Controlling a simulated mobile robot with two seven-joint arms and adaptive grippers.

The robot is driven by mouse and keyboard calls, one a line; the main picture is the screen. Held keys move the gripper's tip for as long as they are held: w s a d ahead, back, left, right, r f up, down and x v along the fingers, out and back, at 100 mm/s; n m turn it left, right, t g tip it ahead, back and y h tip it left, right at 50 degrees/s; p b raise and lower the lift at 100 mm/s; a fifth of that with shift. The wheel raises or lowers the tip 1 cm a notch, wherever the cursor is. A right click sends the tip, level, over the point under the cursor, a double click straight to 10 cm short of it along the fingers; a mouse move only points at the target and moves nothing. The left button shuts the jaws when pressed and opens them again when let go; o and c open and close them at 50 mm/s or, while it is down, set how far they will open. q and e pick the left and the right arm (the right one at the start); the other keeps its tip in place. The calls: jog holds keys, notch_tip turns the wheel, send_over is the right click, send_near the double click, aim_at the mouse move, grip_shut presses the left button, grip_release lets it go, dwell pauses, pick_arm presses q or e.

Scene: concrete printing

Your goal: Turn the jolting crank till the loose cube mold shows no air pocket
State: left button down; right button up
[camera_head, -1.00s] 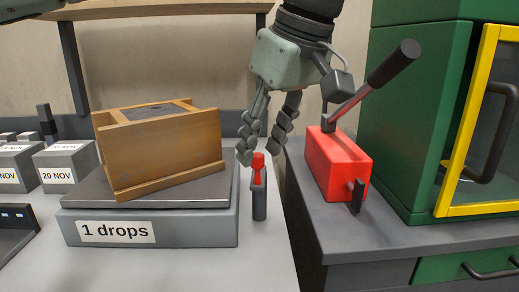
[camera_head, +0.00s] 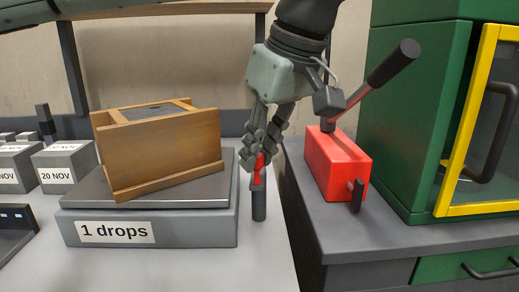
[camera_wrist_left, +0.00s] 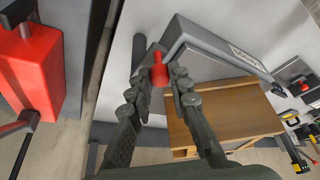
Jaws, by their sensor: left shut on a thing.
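The wooden cube mold (camera_head: 165,150), filled with dark grey concrete (camera_head: 150,110), sits on the plate of the grey jolting table (camera_head: 190,230). The table's label (camera_head: 115,232) reads "1 drops". The crank (camera_head: 259,207) stands at the table's right side and has a red grip. My left gripper (camera_head: 255,160) is above the crank, its fingers closed around the red grip. In the left wrist view the red grip (camera_wrist_left: 159,74) shows between the fingertips, with the mold (camera_wrist_left: 235,110) beyond. Any air pocket is too small to tell. My right gripper is out of view.
A red box with a long lever (camera_head: 338,160) stands on the counter right of the crank, close to my left gripper. A green cabinet (camera_head: 410,120) with a yellow-framed door is beyond it. Grey cubes (camera_head: 65,166), one labelled "20 NOV", stand at the left.

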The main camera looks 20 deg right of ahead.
pick_arm(q)
jog(key=shift+a+r, duration=0.1)
jog(key=shift+a, duration=0.05)
